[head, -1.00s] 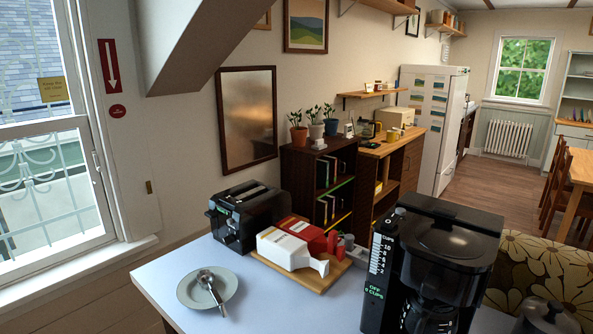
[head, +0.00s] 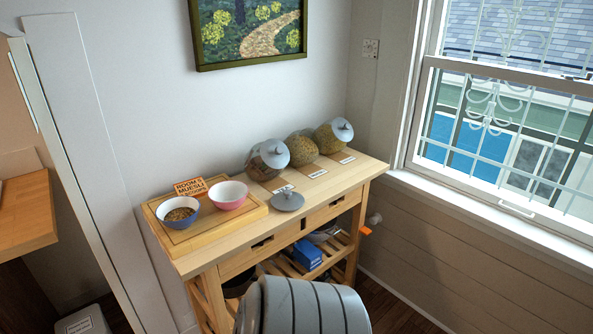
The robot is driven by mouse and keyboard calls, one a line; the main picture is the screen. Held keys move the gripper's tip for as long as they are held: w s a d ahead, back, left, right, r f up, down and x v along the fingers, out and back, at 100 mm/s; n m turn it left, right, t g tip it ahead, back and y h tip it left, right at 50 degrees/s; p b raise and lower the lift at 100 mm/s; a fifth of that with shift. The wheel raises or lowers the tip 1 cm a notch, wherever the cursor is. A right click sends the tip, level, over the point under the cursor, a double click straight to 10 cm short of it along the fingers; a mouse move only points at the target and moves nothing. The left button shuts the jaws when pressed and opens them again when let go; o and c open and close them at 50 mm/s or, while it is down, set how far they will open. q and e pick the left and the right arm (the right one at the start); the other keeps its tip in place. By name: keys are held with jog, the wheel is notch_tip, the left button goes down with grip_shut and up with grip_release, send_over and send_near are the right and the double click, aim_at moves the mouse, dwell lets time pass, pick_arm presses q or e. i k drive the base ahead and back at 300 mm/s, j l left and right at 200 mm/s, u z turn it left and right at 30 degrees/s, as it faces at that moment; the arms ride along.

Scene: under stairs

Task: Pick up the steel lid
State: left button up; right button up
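A grey steel lid (head: 287,201) with a small knob lies flat on the wooden cart top (head: 325,189), in front of the jars, near the cart's front edge. Behind it stand three round glass jars. The left jar (head: 260,168) and the right jar (head: 325,142) carry similar grey lids. The middle jar (head: 302,152) shows no lid. Neither of my grippers is in view.
A wooden board (head: 176,242) with a blue bowl (head: 178,212), a pink bowl (head: 229,195) and a sign (head: 190,187) sits left of the lid. A blue box (head: 307,255) is on the lower shelf. A grey striped rounded form (head: 303,308) rises in front; I cannot tell what it is.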

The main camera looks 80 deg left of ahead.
aim_at(287, 200)
jog(key=u, duration=3.1)
jog(key=i+l+u, duration=0.15)
jog(key=u, duration=0.3)
jog(key=i+l+u, duration=0.1)
jog(key=l+u, duration=0.65)
jog(key=u, duration=0.2)
jog(key=l+u, duration=0.35)
jog(key=u, duration=0.15)
jog(key=i, duration=0.05)
